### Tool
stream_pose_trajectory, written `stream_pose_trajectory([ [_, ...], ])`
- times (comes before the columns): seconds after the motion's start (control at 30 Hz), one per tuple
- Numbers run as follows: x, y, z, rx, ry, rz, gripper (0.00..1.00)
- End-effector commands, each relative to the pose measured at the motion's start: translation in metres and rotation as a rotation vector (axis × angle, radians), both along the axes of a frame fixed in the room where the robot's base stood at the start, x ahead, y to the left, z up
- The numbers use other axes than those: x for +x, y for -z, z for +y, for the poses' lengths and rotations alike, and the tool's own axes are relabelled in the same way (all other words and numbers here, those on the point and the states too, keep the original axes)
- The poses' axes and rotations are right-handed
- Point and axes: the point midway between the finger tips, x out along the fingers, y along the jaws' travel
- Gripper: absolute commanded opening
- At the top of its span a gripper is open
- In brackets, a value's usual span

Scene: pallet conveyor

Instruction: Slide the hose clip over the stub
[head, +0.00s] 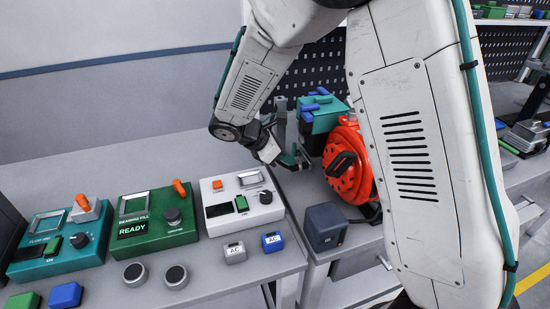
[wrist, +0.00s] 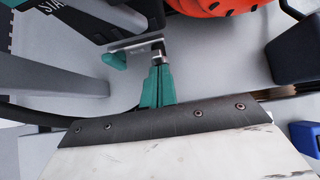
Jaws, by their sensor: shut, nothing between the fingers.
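My gripper (head: 290,161) is at the end of the arm, left of the red hose reel (head: 341,172) and in front of the teal box (head: 322,118) with blue knobs. In the wrist view its teal fingers (wrist: 158,62) are together, with nothing seen between them. A thin silver bar with a teal end (wrist: 115,61) lies beside and beyond the fingertips; I cannot tell whether they touch it. I cannot make out the hose clip or the stub for certain in either view. My arm hides part of the area around the reel.
The bench carries a teal box (head: 30,262), a green READY box (head: 133,244) and a white box (head: 217,222) with controls. A dark blue block (head: 325,227) stands below the reel; it also shows in the wrist view (wrist: 298,50). Bare bench lies behind the boxes.

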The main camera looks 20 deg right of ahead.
Motion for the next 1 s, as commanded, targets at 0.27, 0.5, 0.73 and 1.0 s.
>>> stream_pose_trajectory([
  [0.27, 0.000, 0.000, -0.003, 0.000, 0.000, 0.000, 0.00],
  [0.5, 0.000, 0.000, -0.013, 0.000, 0.003, 0.001, 0.00],
  [0.73, 0.000, 0.000, -0.033, -0.002, 0.001, 0.001, 0.00],
  [1.0, 0.000, 0.000, -0.036, -0.005, 0.006, 0.002, 0.00],
])
